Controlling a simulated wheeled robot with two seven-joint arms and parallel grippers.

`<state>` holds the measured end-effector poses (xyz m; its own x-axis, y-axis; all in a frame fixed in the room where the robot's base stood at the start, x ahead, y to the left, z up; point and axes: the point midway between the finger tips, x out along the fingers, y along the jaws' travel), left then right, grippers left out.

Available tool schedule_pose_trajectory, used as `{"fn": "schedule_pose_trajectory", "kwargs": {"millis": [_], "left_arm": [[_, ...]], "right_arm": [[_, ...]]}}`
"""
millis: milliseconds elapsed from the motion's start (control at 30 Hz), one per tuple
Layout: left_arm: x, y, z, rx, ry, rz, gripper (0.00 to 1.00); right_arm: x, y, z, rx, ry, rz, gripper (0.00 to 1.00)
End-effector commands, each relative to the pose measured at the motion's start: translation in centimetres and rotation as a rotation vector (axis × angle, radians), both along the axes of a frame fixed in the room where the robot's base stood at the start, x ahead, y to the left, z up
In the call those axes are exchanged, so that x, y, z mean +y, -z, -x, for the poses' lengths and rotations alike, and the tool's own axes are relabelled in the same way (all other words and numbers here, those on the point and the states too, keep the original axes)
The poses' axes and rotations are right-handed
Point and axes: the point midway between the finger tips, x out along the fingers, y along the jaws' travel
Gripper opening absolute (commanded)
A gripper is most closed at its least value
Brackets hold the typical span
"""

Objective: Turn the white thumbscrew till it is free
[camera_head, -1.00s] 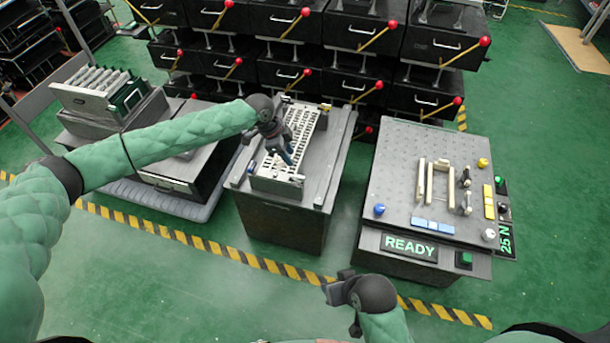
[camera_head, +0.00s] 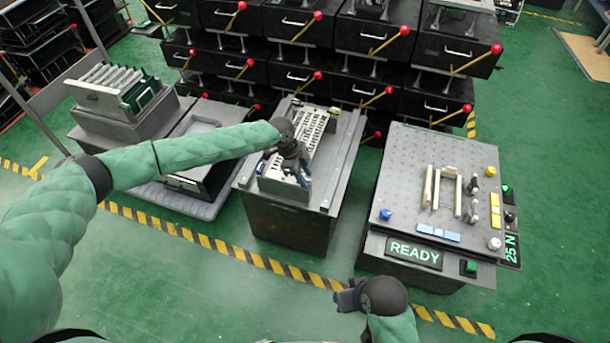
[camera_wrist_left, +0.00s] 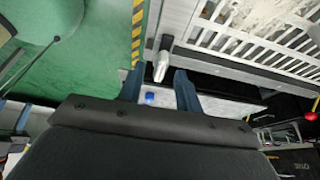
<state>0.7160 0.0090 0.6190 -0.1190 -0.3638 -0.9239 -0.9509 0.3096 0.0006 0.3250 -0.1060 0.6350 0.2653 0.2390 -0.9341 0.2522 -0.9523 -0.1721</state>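A small white knob (camera_head: 494,243) sits at the front right corner of the right-hand grey panel, the only clearly white knob I see in the head view. My left gripper (camera_head: 303,177) is far from it, over the front end of the middle bench's slotted white rack (camera_head: 312,128). In the left wrist view its blue fingers (camera_wrist_left: 158,84) are open, with a pale-tipped piece with a dark end (camera_wrist_left: 162,62) showing between them. I cannot tell whether that piece is a thumbscrew or whether the fingers touch it. My right gripper (camera_head: 348,298) hangs low before the right panel; its fingers are unclear.
The right panel (camera_head: 405,170) also carries a blue knob (camera_head: 385,214), a yellow knob (camera_head: 491,171) and a READY sign (camera_head: 414,253). A blue knob (camera_wrist_left: 150,98) shows near the left fingers. Black drawers with red-tipped levers stand behind.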

Motion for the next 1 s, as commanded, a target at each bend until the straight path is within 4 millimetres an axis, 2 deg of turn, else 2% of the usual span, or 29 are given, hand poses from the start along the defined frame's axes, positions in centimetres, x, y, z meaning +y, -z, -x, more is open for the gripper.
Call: {"fn": "schedule_pose_trajectory", "kwargs": {"millis": [133, 400, 567, 600, 1000], "left_arm": [[-0.19, 0.75, 0.08, 0.000, -0.001, -0.001, 0.35], [-0.24, 0.86, 0.09, 0.000, -0.001, -0.001, 0.35], [-0.24, 0.83, 0.09, 0.000, -0.001, -0.001, 0.03], [-0.25, 0.83, 0.08, 0.000, -0.001, -0.001, 0.00], [-0.25, 0.60, 0.13, 0.000, -0.056, 0.001, 0.00]], "right_arm": [[-0.20, -0.17, 0.09, 0.005, 0.001, 0.005, 0.36], [-0.30, -0.08, 0.21, 0.010, 0.001, 0.007, 0.36], [-0.28, -0.09, 0.20, 0.009, 0.001, 0.007, 0.36], [-0.27, -0.10, 0.19, 0.008, 0.001, 0.007, 0.36], [-0.64, -1.02, 0.30, 0.020, 0.003, 0.019, 0.36]]}}
